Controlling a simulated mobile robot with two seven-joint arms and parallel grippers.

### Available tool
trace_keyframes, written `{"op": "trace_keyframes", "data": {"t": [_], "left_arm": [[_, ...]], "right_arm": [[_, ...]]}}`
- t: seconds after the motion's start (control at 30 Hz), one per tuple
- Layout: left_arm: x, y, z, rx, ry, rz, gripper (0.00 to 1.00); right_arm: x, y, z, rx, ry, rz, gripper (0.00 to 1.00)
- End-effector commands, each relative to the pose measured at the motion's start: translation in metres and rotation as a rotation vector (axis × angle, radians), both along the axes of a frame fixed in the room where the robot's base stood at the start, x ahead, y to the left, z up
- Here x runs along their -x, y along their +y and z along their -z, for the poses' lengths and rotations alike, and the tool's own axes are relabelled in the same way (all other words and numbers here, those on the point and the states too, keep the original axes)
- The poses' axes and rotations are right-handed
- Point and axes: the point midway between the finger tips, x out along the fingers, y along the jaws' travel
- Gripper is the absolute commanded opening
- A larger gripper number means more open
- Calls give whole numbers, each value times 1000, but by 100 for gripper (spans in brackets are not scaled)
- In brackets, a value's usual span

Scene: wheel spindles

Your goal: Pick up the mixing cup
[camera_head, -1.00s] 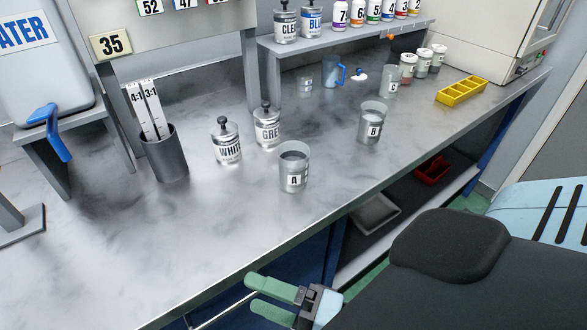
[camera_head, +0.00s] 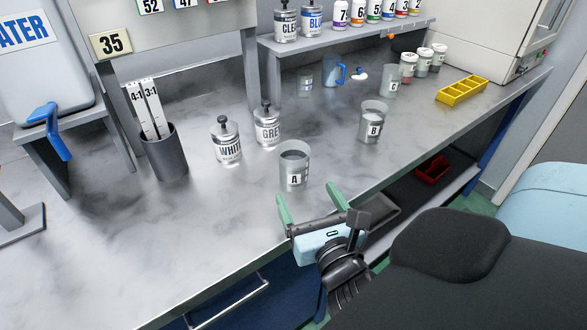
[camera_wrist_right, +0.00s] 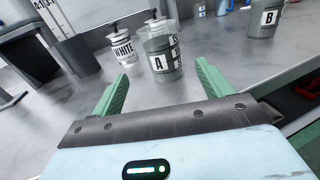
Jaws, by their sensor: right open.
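A clear mixing cup labelled A (camera_head: 294,170) stands upright near the front edge of the bench, with grey content inside. Cup B (camera_head: 373,122) stands farther back to the right, and a cup (camera_head: 391,82) with a small label is behind it. My right gripper (camera_head: 308,198) is open and empty, just in front of cup A at the bench edge, its green fingers apart. In the right wrist view, cup A (camera_wrist_right: 162,58) shows beyond and between the two open fingers (camera_wrist_right: 162,85), not touching them. My left gripper is not in view.
WHITE (camera_head: 226,142) and GREY (camera_head: 267,128) pump tins stand behind cup A. A dark holder (camera_head: 164,158) with mixing sticks is at left. A yellow tray (camera_head: 462,90) lies at right. The bench left of cup A is clear.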

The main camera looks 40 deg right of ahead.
Motion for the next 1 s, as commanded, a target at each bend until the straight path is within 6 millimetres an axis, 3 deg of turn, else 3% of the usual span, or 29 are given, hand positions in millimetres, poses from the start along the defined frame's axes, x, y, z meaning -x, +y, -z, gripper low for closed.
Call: {"op": "trace_keyframes", "data": {"t": [0.2,0.4,0.77,1.0], "left_arm": [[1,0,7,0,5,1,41],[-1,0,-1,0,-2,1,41],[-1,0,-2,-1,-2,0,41],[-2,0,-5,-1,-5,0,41]], "right_arm": [[-22,-9,1,4,-2,-1,78],[-51,-20,-1,4,-3,0,78],[-63,-26,0,5,0,0,78],[-91,-40,2,5,-2,1,78]]}}
